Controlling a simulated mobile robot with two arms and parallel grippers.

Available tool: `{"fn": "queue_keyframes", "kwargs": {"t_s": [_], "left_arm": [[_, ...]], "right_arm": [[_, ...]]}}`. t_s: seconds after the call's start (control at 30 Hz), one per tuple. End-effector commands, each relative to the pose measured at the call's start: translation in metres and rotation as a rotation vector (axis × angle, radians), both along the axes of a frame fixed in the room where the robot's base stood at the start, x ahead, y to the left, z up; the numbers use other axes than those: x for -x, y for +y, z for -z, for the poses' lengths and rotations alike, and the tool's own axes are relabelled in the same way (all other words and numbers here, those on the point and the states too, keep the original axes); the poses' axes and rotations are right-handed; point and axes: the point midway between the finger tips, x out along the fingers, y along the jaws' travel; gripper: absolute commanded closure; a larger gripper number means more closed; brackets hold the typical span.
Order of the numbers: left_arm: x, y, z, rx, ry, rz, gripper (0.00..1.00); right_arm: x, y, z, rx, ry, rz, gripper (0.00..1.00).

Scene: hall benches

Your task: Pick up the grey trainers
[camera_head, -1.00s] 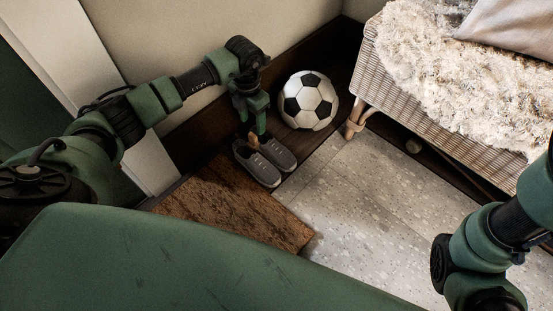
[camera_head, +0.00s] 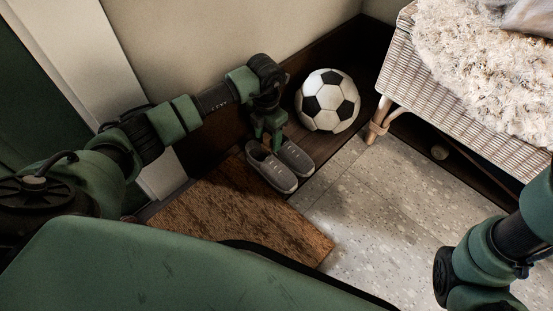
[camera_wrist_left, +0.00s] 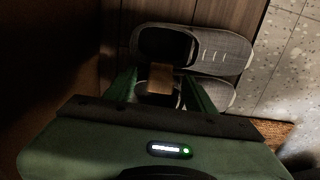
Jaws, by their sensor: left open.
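The pair of grey trainers (camera_head: 285,166) stands side by side on the dark wooden floor strip, between the mat and the ball. My left gripper (camera_head: 268,139) points down at their heel end, low over them. In the left wrist view the trainers (camera_wrist_left: 218,52) lie just beyond the fingers, the lower one partly hidden. The left gripper (camera_wrist_left: 160,88) is open there, with a small tan piece (camera_wrist_left: 160,77) at the trainers between its fingers. I cannot tell whether the fingers touch anything. My right arm shows at the lower right, its gripper out of view.
A football (camera_head: 328,100) sits close behind the trainers, by the wall. A brown mat (camera_head: 235,215) lies in front of them. A wicker bench (camera_head: 440,95) with a fluffy cover stands at the right. The tiled floor (camera_head: 375,205) is clear.

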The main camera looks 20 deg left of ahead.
Motion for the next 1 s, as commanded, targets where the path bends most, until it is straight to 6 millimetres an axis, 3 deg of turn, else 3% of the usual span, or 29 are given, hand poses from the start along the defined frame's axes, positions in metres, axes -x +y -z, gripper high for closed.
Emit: {"fn": "queue_keyframes", "kwargs": {"t_s": [0.03,0.2,1.0], "left_arm": [[-0.0001,0.0002,-0.0004,0.000,0.000,0.000,0.54],[0.0000,0.0002,-0.0003,0.000,0.000,0.000,1.00],[0.0004,-0.0002,0.0000,0.001,0.001,0.001,1.00]], "right_arm": [[0.0001,-0.0001,-0.0004,0.000,0.000,0.000,1.00],[0.0001,-0.0001,-0.0004,0.000,0.000,0.000,1.00],[-0.0001,-0.0003,-0.0004,0.000,0.000,0.001,1.00]]}}
